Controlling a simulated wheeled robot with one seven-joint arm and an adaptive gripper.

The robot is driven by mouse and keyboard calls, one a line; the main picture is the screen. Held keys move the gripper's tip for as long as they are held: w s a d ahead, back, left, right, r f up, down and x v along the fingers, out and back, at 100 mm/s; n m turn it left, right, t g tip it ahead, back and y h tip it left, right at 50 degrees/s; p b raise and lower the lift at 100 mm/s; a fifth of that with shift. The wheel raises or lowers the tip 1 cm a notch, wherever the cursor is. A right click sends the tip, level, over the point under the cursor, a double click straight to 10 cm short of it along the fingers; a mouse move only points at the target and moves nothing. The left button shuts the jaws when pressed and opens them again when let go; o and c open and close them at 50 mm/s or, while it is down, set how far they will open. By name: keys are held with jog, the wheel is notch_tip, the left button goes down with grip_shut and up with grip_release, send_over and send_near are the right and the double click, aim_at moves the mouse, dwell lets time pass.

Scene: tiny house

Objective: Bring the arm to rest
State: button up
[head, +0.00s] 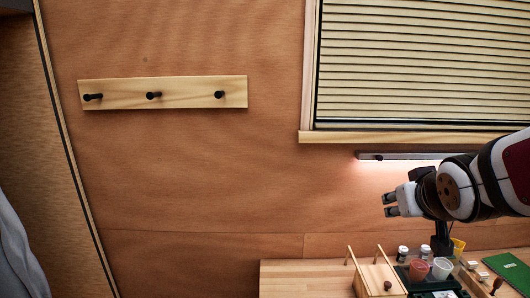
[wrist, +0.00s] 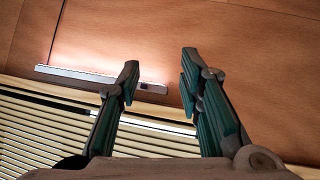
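My gripper (head: 388,204) is at the right of the head view, raised above the counter and in front of the wooden wall. Its two fingers point to the left there. In the wrist view my gripper (wrist: 160,75) shows two dark green-grey fingers spread apart with nothing between them. Behind them are the wall, a light bar and the window blind. The gripper touches nothing that I can see.
Below is a wooden counter (head: 300,275) with a wooden rack (head: 378,280), small jars, a red cup (head: 418,270), a white cup (head: 442,267) and a green book (head: 507,270). A light bar (head: 415,156) runs under the blind (head: 420,65). A peg rail (head: 180,92) hangs at left.

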jog(key=s+a+g+y, duration=0.1)
jog(key=s+a, duration=0.3)
jog(key=s, duration=0.6)
jog(key=s+a+f+g+y, duration=0.1)
jog(key=s+a+g, duration=0.3)
jog(key=s, duration=0.7)
jog(key=shift+g, duration=0.3)
jog(key=shift+f, duration=0.1)
dwell(0.9)
